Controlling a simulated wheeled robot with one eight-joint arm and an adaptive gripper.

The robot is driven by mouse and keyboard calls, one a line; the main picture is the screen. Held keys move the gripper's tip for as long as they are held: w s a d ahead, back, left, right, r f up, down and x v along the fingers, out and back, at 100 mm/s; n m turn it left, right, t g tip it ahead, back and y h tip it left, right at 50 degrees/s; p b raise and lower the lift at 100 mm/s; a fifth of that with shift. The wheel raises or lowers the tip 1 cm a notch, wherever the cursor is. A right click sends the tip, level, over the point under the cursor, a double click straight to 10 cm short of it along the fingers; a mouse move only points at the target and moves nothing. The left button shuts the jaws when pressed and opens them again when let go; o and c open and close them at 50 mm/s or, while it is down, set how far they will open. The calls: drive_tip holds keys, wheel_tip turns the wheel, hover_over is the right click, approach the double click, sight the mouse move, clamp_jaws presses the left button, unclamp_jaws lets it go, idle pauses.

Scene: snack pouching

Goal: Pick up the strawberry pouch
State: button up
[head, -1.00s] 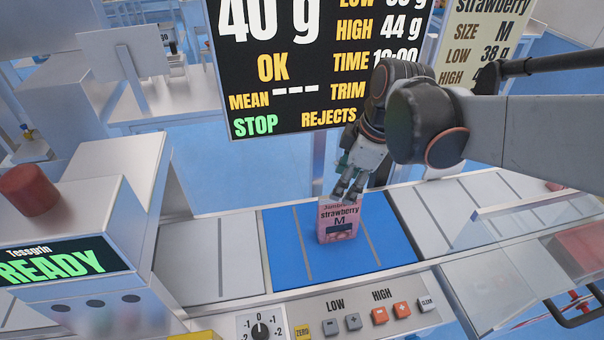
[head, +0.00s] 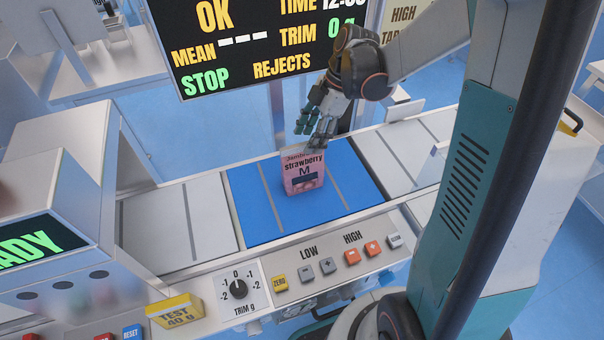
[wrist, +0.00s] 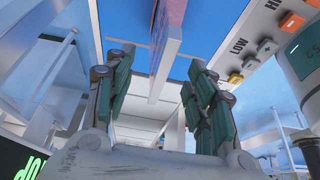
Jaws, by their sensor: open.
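The strawberry pouch (head: 303,172) is pink with dark lettering and a large M. It stands upright on the blue belt section (head: 252,224) in the head view. My gripper (head: 312,128) is just behind and above its top edge in that view, with the fingers apart and nothing held. The wrist view shows the pouch edge-on (wrist: 168,40) at top centre, beyond the open fingers (wrist: 155,95). The pouch lies roughly in line with the gap between them. I cannot tell whether any finger touches the pouch.
A control panel (head: 330,262) with buttons and a trim dial runs along the front of the belt. The dark display (head: 250,45) hangs behind. Grey-white conveyor sections (head: 175,222) on both sides are clear. A yellow test block (head: 175,310) sits at the front left.

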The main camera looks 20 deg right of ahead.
sight(297, 162)
drive_tip(key=shift+a+b+x, duration=0.15)
drive_tip(key=shift+b+x, duration=0.65)
drive_tip(key=shift+x, duration=1.45)
drive_tip(key=shift+a+b+x, duration=0.1)
drive_tip(key=shift+b+x, duration=0.7)
drive_tip(key=shift+x, duration=1.45)
drive_tip(key=shift+s+f+b, duration=0.1)
drive_tip(key=shift+f+b, duration=0.05)
drive_tip(key=shift+b, duration=0.15)
drive_tip(key=shift+c, duration=0.5)
clamp_jaws()
